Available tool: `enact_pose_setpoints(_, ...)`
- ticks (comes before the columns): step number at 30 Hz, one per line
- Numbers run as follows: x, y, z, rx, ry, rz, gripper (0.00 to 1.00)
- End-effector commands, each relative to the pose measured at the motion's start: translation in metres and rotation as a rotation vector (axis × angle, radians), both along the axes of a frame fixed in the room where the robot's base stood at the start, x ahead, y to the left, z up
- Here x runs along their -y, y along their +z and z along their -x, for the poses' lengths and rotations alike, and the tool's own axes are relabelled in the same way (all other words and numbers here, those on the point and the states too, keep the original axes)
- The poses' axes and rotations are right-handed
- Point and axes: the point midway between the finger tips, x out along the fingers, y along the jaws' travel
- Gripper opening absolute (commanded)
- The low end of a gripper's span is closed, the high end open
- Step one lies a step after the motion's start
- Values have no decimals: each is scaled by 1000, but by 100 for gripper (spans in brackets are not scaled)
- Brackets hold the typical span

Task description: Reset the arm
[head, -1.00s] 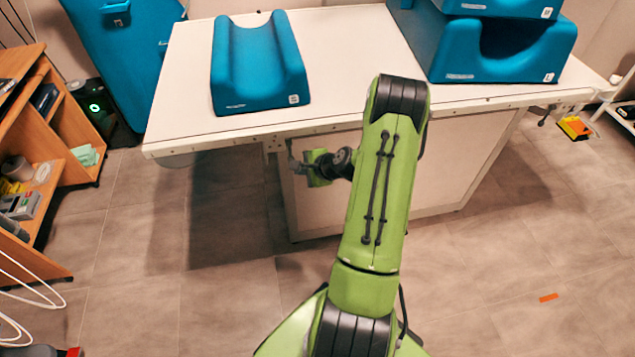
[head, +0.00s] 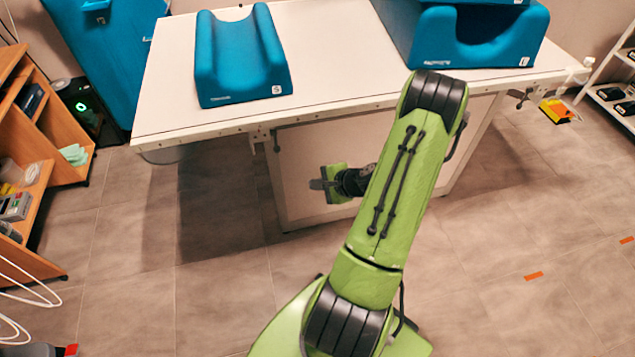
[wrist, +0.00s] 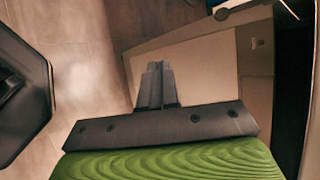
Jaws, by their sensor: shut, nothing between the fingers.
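My green arm rises from the bottom of the head view and bends at a black-banded elbow at the right of centre. My gripper (head: 318,184) is left of the upper arm, in front of the table's pale side panel and below the tabletop edge. In the wrist view its dark fingers (wrist: 157,85) are together, with nothing between them. The white table (head: 335,60) stands ahead, with the gripper apart from the blue items on top.
A blue cradle-shaped cushion (head: 237,60) and stacked blue cushions (head: 475,37) lie on the table. A wooden shelf (head: 70,135) stands at left, with white cables below. A white rack (head: 610,95) is at right. Grey floor is open around my base.

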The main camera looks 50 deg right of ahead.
Motion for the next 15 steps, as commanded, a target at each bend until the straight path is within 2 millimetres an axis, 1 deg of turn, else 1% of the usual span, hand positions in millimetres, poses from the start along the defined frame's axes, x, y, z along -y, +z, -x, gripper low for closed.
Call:
enact_pose_setpoints(11, 0, 0, -1, 0, 1, 1, 0)
enact_pose_setpoints(14, -8, 10, -8, -9, 67, 39, 0)
enact_pose_setpoints(15, -18, 20, -14, -22, 136, 77, 0)
